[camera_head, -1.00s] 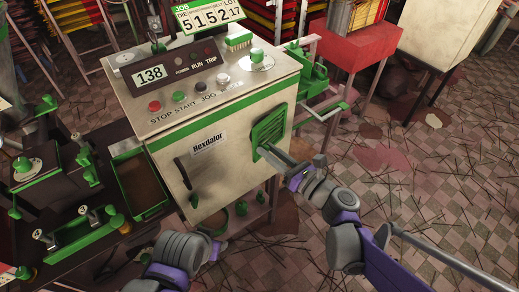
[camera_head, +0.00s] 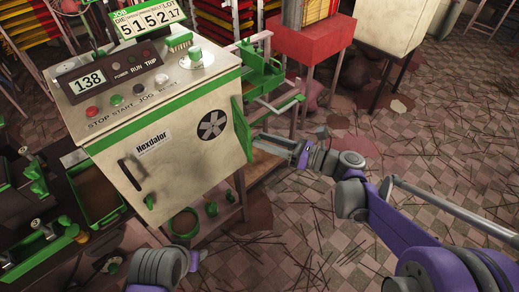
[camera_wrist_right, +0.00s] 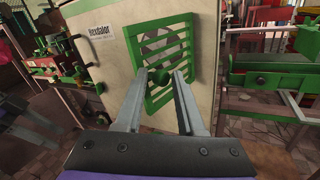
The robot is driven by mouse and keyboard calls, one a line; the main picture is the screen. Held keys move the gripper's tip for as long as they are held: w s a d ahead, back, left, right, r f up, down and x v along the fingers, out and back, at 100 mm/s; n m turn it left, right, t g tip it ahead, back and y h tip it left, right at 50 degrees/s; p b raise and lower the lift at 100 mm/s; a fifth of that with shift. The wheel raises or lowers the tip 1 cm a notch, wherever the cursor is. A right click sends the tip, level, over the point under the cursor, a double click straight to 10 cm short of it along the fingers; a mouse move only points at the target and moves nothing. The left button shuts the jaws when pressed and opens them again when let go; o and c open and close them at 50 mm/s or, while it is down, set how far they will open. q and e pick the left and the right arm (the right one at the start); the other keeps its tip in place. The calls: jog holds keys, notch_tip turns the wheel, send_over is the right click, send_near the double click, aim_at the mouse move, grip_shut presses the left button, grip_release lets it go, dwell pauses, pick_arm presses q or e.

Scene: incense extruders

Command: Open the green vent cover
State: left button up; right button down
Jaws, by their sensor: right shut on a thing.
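The green slatted vent cover (camera_head: 242,125) stands swung out from the right part of the cream Hexdalor cabinet's front (camera_head: 178,165). In the head view it is nearly edge-on, and the round fan opening (camera_head: 212,125) beside it is exposed. In the right wrist view the cover (camera_wrist_right: 187,42) shows its slats, with the fan partly visible behind. My right gripper (camera_head: 256,139) is shut on the cover's green knob (camera_wrist_right: 158,77), which sits between the fingertips in the wrist view. My left arm shows at the bottom of the head view, but its gripper does not.
A control panel with buttons and a 138 display (camera_head: 88,80) tops the cabinet. A green press frame (camera_head: 262,75) stands to its right, near my right arm. A red table (camera_head: 310,38) stands behind. The tiled floor at right is largely open, strewn with thin sticks.

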jog(key=shift+w+d+n+g+y, duration=0.3)
jog(key=shift+w+n+g, duration=0.4)
jog(key=shift+w+g, duration=0.3)
jog(key=shift+w+d+n+g+y, duration=0.15)
jog(key=shift+w+d+n+g, duration=0.3)
jog(key=shift+w+n+g, duration=0.5)
jog(key=shift+w+d+n+g+y, duration=0.35)
jog(key=shift+w+g, duration=0.4)
jog(key=shift+g, duration=0.5)
jog(key=c, duration=0.8)
grip_release()
jog(key=shift+a, duration=0.15)
jog(key=shift+o, duration=0.6)
jog(key=shift+w+a+f, duration=0.1)
jog(key=shift+w+a, duration=0.1)
jog(key=shift+a, duration=0.1)
jog(key=shift+s, duration=0.1)
jog(key=shift+d, duration=0.2)
